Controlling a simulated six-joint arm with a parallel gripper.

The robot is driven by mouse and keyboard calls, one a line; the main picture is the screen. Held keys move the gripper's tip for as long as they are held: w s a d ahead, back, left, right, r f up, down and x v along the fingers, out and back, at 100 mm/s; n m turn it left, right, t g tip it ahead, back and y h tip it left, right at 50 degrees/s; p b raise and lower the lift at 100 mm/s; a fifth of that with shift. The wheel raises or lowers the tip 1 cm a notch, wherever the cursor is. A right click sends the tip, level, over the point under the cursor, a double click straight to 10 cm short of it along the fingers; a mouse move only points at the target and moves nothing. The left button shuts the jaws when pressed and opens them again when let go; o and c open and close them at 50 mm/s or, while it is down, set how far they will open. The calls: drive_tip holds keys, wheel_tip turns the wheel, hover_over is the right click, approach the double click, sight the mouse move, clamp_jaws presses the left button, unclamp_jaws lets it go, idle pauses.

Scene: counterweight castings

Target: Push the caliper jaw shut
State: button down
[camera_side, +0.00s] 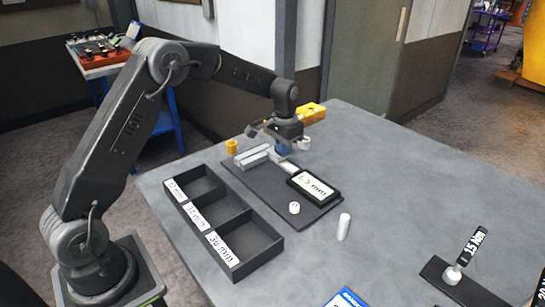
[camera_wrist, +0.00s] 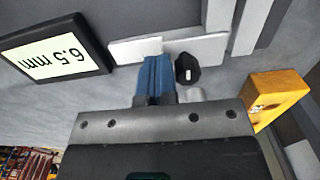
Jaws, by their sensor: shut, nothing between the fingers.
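The caliper lies on a dark base plate (camera_side: 322,209). Its light grey bars and jaw blocks (camera_side: 254,157) show at the plate's far end, and pale bars (camera_wrist: 203,48) show in the wrist view. The display (camera_side: 313,186) reads 6.5 mm; it also shows upside down in the wrist view (camera_wrist: 55,55). My gripper (camera_side: 284,148) is shut, low over the caliper. Its blue fingertips (camera_wrist: 154,72) are together with nothing between them, beside the pale bars and a small black knob (camera_wrist: 187,68). I cannot tell whether they touch the caliper. The gap between the jaws is not clear.
A dark tray (camera_side: 278,238) with three labelled compartments stands left of the plate. A yellow cylinder (camera_side: 232,147), a white cylinder (camera_side: 304,143) and a yellow block (camera_side: 311,113) stand near my gripper. Another white cylinder (camera_side: 343,227) stands at right.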

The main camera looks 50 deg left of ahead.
drive_tip(key=shift+a, duration=0.7)
idle(1.0)
drive_tip(key=shift+r, duration=0.15)
drive_tip(key=shift+r, duration=1.6)
drive_tip(key=shift+d+r, duration=0.15)
drive_tip(key=shift+r, duration=1.6)
